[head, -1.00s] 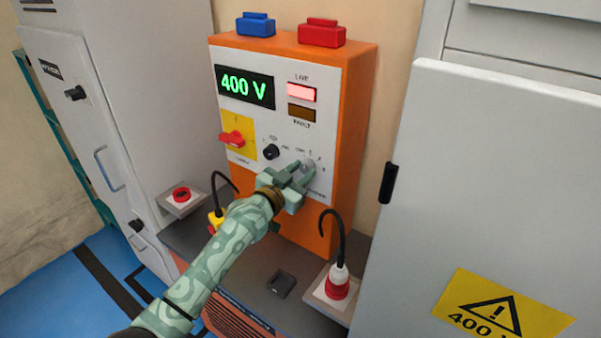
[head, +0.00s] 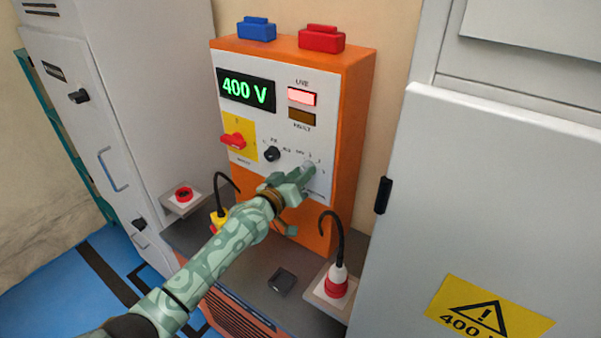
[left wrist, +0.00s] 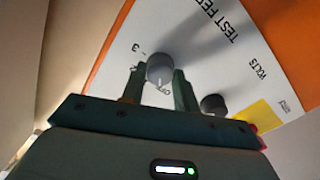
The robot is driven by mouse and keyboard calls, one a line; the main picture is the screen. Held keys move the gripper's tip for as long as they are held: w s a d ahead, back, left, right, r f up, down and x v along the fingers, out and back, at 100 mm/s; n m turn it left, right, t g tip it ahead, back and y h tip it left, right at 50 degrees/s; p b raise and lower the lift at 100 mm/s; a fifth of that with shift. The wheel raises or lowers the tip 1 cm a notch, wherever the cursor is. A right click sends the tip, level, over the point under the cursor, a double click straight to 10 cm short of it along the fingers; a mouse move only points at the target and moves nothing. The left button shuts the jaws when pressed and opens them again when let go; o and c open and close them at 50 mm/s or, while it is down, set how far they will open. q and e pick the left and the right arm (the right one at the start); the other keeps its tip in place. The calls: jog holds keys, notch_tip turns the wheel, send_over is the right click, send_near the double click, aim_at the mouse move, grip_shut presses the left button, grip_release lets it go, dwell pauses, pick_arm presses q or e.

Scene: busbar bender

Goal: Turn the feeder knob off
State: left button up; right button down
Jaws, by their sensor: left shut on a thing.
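The feeder panel (head: 325,100) is an orange box with a white front. Its grey round knob (head: 309,167) is at the lower right of the front. My left gripper (head: 303,174) is shut on this knob, and its turned hand hides part of it. In the left wrist view the grey knob (left wrist: 160,68) sits between the two fingers, with "OFF", 2 and 3 printed around it. The display (head: 247,90) reads 400 V and the LIVE lamp (head: 301,96) is lit pink. My right gripper is not in view.
A black knob (head: 272,154) and a red switch (head: 234,139) on yellow are left of the gripped knob. Cable plugs, yellow (head: 219,217) and red-white (head: 337,282), stand below. A grey cabinet (head: 490,200) with a warning label is close on the right.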

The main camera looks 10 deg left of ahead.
pick_arm(q)
jog(key=shift+n, duration=0.8)
jog(key=o, duration=1)
jog(key=shift+c, duration=0.2)
jog(key=p+v, duration=0.2)
jog(key=v, duration=1.4)
jog(key=shift+p, duration=0.4)
